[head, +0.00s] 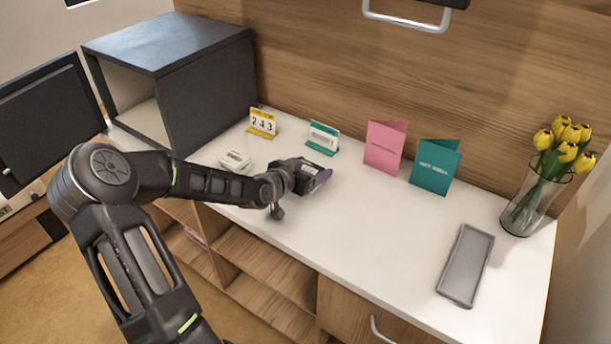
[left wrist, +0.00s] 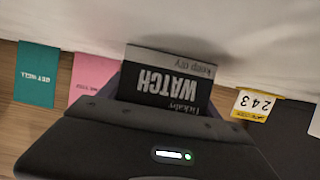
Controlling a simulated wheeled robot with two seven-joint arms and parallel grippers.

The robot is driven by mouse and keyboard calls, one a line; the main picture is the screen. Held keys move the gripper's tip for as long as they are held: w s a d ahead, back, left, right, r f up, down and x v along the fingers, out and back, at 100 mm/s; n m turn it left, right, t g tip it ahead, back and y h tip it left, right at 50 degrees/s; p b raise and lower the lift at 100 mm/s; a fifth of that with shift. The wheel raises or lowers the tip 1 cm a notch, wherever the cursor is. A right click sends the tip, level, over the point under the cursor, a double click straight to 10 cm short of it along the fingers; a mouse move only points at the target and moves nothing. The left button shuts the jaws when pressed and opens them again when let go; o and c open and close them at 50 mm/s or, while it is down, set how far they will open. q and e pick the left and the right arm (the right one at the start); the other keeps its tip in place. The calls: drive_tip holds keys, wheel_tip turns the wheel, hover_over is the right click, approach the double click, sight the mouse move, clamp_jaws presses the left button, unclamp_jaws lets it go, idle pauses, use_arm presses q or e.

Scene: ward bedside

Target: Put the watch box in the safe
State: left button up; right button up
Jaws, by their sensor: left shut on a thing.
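The watch box (left wrist: 165,85), dark with a grey band and the word WATCH, shows in the left wrist view. My left gripper (head: 318,177) is shut on it, low over the middle of the white counter (head: 370,235). In the head view the gripper mostly hides the box, and I cannot tell whether it touches the counter. The dark grey safe (head: 210,90) stands at the left end of the counter. Its door (head: 45,110) is swung open to the left, and the part of its inside that shows looks empty. My right gripper is not in view.
A small white box (head: 235,161) lies near the safe. A yellow number calendar (head: 262,123), a green-and-white sign (head: 323,138), pink (head: 384,147) and teal (head: 435,167) cards stand along the back. A grey tray (head: 466,265) and a tulip vase (head: 535,195) are at right.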

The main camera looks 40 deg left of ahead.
sight(312, 163)
use_arm(q)
drive_tip(key=c, duration=0.4)
wheel_tip(312, 163, up, 10)
drive_tip(key=p, duration=0.2)
drive_tip(key=shift+p, duration=0.4)
